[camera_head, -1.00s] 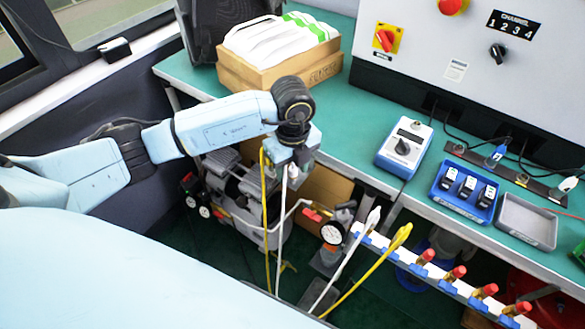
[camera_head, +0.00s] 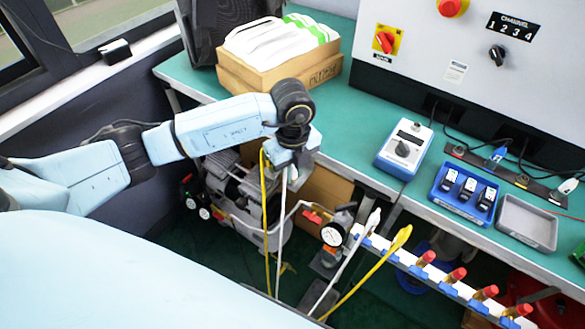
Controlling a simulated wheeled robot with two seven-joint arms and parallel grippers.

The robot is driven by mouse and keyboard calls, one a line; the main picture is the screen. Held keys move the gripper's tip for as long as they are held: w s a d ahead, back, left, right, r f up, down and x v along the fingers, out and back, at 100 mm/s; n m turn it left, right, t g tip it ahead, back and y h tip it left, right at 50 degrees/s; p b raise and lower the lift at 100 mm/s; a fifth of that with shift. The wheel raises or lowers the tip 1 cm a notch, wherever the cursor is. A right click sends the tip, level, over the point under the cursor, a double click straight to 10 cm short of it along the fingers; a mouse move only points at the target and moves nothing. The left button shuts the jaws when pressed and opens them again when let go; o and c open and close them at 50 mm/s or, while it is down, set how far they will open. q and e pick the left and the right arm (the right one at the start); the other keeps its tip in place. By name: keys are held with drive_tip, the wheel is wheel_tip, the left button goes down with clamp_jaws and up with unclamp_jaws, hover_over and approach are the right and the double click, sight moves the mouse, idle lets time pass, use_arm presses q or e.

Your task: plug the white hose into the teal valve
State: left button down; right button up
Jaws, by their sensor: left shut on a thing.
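My left gripper (camera_head: 286,166) is low in front of the table edge, pointing down, and shut on the upper end of a white hose (camera_head: 282,225). This hose hangs from the jaws toward the dark floor. Its end is mostly hidden by the gripper. A yellow hose (camera_head: 265,220) rises close beside the gripper on its left; I cannot tell whether they touch. Another white hose length with a plug end (camera_head: 373,219) stands at the left end of the white rail. I cannot make out a teal valve. My right gripper is not in view.
A yellow plug end (camera_head: 401,237) and several red-capped fittings (camera_head: 457,275) line the white rail (camera_head: 440,284). A machine with gauges (camera_head: 240,190) stands below the gripper. The green table (camera_head: 352,112) carries a cardboard box (camera_head: 262,71), a blue meter (camera_head: 404,148) and trays.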

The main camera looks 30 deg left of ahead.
use_arm(q)
drive_tip(key=shift+r+p, duration=1.05)
drive_tip(key=shift+r, duration=0.1)
idle(0.7)
drive_tip(key=shift+r+p, duration=1.8)
drive_tip(key=shift+r, duration=0.15)
